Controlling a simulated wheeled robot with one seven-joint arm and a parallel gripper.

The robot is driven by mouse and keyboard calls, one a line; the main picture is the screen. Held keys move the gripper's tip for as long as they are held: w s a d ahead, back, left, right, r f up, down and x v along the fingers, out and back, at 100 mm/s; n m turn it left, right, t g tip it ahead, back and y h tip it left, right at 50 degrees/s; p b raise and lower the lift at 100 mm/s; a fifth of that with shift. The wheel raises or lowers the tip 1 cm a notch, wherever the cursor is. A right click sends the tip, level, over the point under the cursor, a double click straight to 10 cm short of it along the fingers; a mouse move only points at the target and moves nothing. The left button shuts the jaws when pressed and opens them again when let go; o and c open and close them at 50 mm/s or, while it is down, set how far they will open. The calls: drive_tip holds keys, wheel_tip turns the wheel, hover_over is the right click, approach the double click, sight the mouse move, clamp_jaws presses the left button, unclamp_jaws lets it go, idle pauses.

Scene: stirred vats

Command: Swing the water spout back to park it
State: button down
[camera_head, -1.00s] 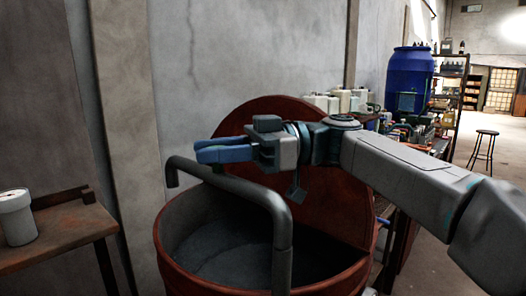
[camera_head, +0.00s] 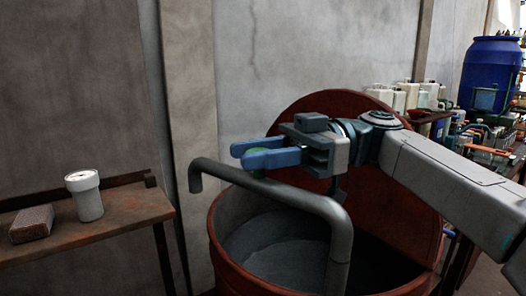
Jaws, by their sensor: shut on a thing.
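The water spout (camera_head: 285,196) is a dark grey bent pipe. It rises at the front of the red-brown vat (camera_head: 226,262) and runs left to a downturned end, which shows just left of the vat's rim. My gripper (camera_head: 252,151), with two blue fingers, is above the middle of the spout. It is shut on a small green piece (camera_head: 258,174), of which only bits show between and below the fingers. The green piece seems to meet the top of the pipe; the joint is hidden. Grey contents and the raised round lid (camera_head: 370,125) show behind the spout.
A rusty bench (camera_head: 120,225) at the left holds a white cup-like container (camera_head: 88,196) and a brown block (camera_head: 32,224). Concrete wall and a pillar (camera_head: 192,120) stand behind. Canisters and a blue barrel (camera_head: 490,75) are at the right.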

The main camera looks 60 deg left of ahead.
drive_tip(key=shift+s, duration=0.1)
drive_tip(key=c, duration=1)
unclamp_jaws()
drive_tip(key=shift+s, duration=0.15)
drive_tip(key=shift+w+d+p, duration=0.35)
drive_tip(key=shift+w+d, duration=0.05)
drive_tip(key=shift+w, duration=1.9)
drive_tip(key=shift+w+d+p, duration=0.3)
drive_tip(key=shift+w+d, duration=0.15)
drive_tip(key=shift+w, duration=1.85)
drive_tip(key=shift+w+d+p, duration=0.35)
drive_tip(key=shift+w+d, duration=0.05)
drive_tip(key=shift+w, duration=1.9)
